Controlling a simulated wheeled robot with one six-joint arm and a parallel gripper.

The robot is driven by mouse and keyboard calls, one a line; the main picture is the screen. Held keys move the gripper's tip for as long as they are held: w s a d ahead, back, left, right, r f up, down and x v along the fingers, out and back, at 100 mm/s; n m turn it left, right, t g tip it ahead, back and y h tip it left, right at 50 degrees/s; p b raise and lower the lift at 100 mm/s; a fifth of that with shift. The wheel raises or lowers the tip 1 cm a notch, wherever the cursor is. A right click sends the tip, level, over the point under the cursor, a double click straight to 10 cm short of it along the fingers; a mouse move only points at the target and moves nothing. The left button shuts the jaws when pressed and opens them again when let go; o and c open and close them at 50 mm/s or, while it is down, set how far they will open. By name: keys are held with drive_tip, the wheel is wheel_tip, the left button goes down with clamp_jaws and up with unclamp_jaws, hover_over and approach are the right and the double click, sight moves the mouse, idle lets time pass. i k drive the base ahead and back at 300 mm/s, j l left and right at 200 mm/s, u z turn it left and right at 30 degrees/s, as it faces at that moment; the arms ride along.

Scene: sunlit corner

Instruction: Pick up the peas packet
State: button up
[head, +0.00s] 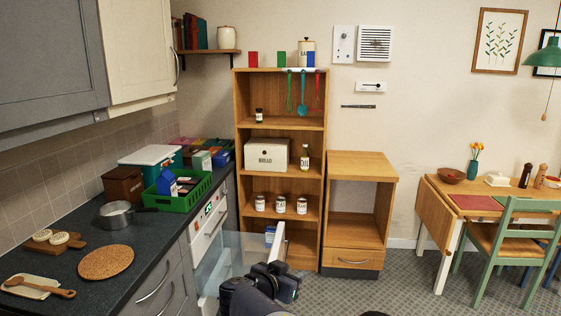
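I cannot make out a packet labelled peas.
An appliance door (240,254) with clear glass juts out left of my gripper. A green crate (187,200) holds a blue-and-white carton on the dark counter. Jars stand on the shelf unit (283,133). Open floor (400,285) lies to the right, before the table and green chair (513,243).

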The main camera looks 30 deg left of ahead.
sight(202, 160)
drive_tip(key=z, duration=3.65)
drive_tip(key=k+j+z, duration=0.2)
drive_tip(key=k+z, duration=0.25)
drive_tip(key=k, duration=0.15)
drive_tip(key=k+z, duration=0.5)
drive_tip(key=k, duration=0.15)
drive_tip(key=k+u, duration=0.25)
drive_tip(key=k, duration=0.35)
drive_tip(key=k+j+u, duration=0.1)
drive_tip(key=k+u, duration=0.15)
drive_tip(key=k, duration=0.35)
drive_tip(key=k+j+u, duration=0.2)
drive_tip(key=k, duration=0.35)
drive_tip(key=k+u, duration=0.15)
drive_tip(key=u, duration=0.25)
drive_tip(key=k+u, duration=0.15)
drive_tip(key=u, duration=0.25)
drive_tip(key=k+j+u, duration=0.1)
drive_tip(key=u, duration=0.3)
drive_tip(key=k+j+u, duration=0.1)
drive_tip(key=u, duration=3.25)
